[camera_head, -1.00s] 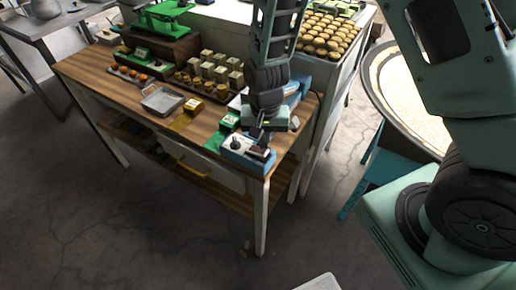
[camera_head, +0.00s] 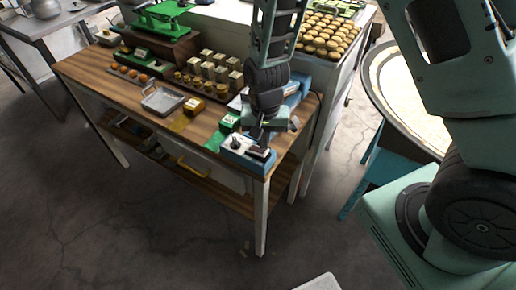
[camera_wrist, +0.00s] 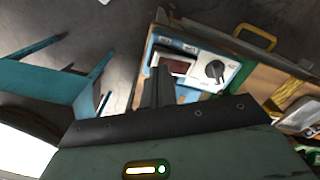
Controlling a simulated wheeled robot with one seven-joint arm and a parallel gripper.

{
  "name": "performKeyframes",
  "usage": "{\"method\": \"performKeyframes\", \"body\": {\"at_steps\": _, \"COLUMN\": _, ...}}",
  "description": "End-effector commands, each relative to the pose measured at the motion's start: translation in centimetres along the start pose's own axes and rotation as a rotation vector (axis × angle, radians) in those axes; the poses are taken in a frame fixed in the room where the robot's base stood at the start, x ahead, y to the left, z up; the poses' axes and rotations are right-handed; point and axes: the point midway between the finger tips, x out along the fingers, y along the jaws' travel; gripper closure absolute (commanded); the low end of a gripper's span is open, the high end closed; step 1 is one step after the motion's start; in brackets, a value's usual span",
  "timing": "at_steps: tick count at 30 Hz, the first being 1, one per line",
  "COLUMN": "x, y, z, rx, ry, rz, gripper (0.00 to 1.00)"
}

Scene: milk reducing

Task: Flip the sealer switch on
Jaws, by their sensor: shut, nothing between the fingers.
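The blue sealer (camera_head: 248,152) stands at the near right corner of the wooden table. Its white front panel with a black round knob (camera_wrist: 215,69) shows in the wrist view. Left of the knob is a dark red, white-framed rocker switch (camera_wrist: 177,66). My gripper (camera_wrist: 158,72) is shut and empty, its fingertips over or beside the switch's left edge. I cannot tell whether they touch it. In the head view my gripper (camera_head: 262,138) hangs over the sealer's front end and hides part of it. The switch position is not clear.
The wooden table (camera_head: 100,71) holds a metal tray (camera_head: 162,101), a green scale (camera_head: 163,14), and several small blocks left of my arm. A blue stool (camera_wrist: 45,82) stands beside the table. A drawer with a yellow handle (camera_wrist: 256,37) is below the tabletop.

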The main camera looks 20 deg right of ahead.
Motion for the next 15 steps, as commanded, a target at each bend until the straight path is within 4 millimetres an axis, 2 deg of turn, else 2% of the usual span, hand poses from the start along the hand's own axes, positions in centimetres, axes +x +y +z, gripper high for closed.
{"method": "performKeyframes", "body": {"at_steps": 15, "x": 0.80, "y": 0.00, "z": -0.01, "rx": 0.000, "ry": 0.000, "rz": 0.000, "gripper": 1.00}}
